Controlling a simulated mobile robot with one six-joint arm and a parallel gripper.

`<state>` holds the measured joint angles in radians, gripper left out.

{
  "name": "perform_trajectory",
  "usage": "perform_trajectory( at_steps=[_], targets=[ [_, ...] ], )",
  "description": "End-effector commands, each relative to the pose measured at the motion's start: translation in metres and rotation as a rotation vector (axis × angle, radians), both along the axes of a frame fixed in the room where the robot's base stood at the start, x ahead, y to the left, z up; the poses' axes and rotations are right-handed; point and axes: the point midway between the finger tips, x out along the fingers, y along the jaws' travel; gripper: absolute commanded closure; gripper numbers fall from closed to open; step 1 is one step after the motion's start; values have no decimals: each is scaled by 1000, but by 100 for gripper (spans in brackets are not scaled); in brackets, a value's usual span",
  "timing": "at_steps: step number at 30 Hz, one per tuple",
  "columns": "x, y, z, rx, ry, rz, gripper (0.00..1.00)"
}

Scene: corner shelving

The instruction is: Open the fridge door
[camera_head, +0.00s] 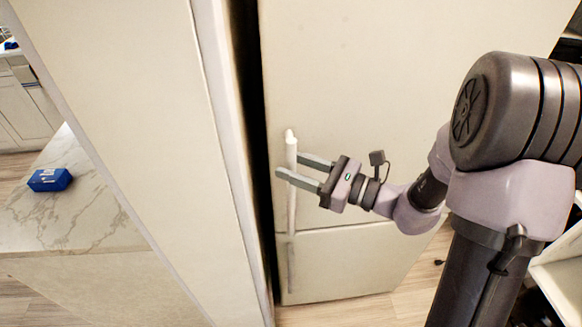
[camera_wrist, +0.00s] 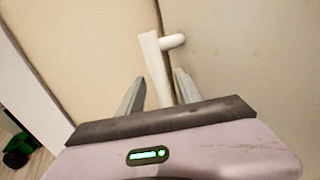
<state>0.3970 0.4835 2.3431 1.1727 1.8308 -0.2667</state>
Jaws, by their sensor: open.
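The fridge (camera_head: 370,90) is cream, with a large upper door and a lower section below a seam. The upper door looks shut and flush with the lower section. A white vertical bar handle (camera_head: 291,205) runs along the door's left edge. My gripper (camera_head: 291,165) is open at the handle's upper part, with one finger to each side of the bar. In the wrist view, the handle (camera_wrist: 155,62) rises between the two fingers (camera_wrist: 159,77), its upper mount just beyond them. I cannot tell whether either finger touches the bar.
A tall cream panel (camera_head: 150,110) stands left of the fridge, with a dark gap between them. A marble counter (camera_head: 75,215) with a blue box (camera_head: 50,179) lies further left. Wooden floor (camera_head: 345,314) shows below the fridge. White shelving (camera_head: 560,270) stands at the right edge.

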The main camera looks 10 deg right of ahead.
Motion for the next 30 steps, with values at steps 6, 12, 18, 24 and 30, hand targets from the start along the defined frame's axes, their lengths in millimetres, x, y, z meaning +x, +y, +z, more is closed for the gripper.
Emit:
perform_trajectory(
  at_steps=[6, 12, 18, 24, 30],
  targets=[
    [5, 8, 0, 0, 0, 0, 59],
    [5, 8, 0, 0, 0, 0, 63],
    [5, 7, 0, 0, 0, 0, 100],
    [5, 7, 0, 0, 0, 0, 100],
    [5, 7, 0, -1, 1, 0, 100]
  ],
)
